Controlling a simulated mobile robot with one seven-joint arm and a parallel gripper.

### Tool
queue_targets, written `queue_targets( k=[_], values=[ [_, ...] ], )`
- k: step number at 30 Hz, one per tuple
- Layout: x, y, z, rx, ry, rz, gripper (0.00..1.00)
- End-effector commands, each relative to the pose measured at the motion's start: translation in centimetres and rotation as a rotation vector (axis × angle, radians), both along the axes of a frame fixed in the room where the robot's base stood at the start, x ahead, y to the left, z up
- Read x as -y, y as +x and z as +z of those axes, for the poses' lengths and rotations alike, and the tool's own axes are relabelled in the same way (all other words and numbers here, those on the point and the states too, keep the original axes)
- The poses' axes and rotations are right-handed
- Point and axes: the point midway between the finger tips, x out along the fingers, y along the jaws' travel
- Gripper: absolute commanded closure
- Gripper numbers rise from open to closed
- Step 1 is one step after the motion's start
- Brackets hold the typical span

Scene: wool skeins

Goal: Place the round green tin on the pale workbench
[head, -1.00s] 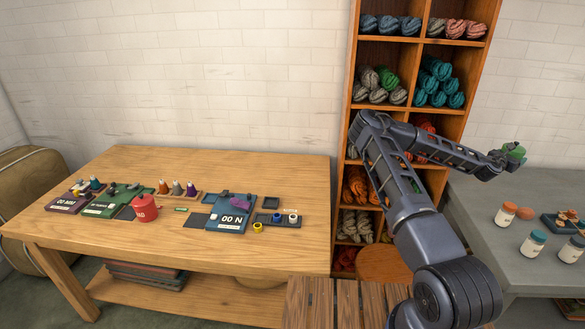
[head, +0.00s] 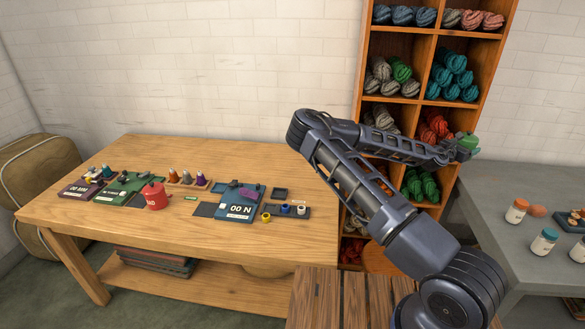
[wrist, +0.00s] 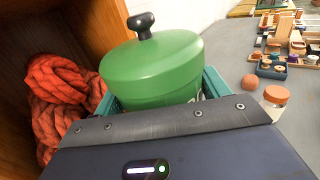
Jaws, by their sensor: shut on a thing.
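The round green tin (head: 467,142) is held in my gripper (head: 460,152), in front of the wool shelf in the head view. In the wrist view the tin (wrist: 152,68) has a domed lid with a black knob and sits upright between the teal jaws; its lower part is hidden. The pale wooden workbench (head: 130,225) stands at the left in the head view, apart from the tin. A red lidded tin (head: 154,196) stands on it among small trays and tools.
The front and right of the benchtop are clear. A wool shelf (head: 362,110) stands behind my arm. A grey table (head: 500,255) with jars is at the right.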

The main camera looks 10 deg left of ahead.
Motion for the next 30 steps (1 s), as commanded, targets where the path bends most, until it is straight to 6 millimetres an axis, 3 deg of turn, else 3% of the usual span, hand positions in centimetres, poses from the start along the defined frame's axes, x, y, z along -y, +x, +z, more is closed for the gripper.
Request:
queue_targets(
  k=[1, 9, 15, 20, 30],
  values=[
    [-1.6, -0.3, 0.0, 0.001, -0.001, 0.007, 0.52],
    [-8.4, -2.6, -0.4, -0.001, -0.001, 0.023, 0.52],
    [-14.2, -3.3, -0.7, 0.000, 0.000, 0.070, 0.52],
    [-20.3, -2.1, -1.0, 0.001, 0.001, 0.159, 0.52],
    [-34.6, 1.9, -1.4, 0.002, 0.001, 0.407, 0.52]
  ],
)
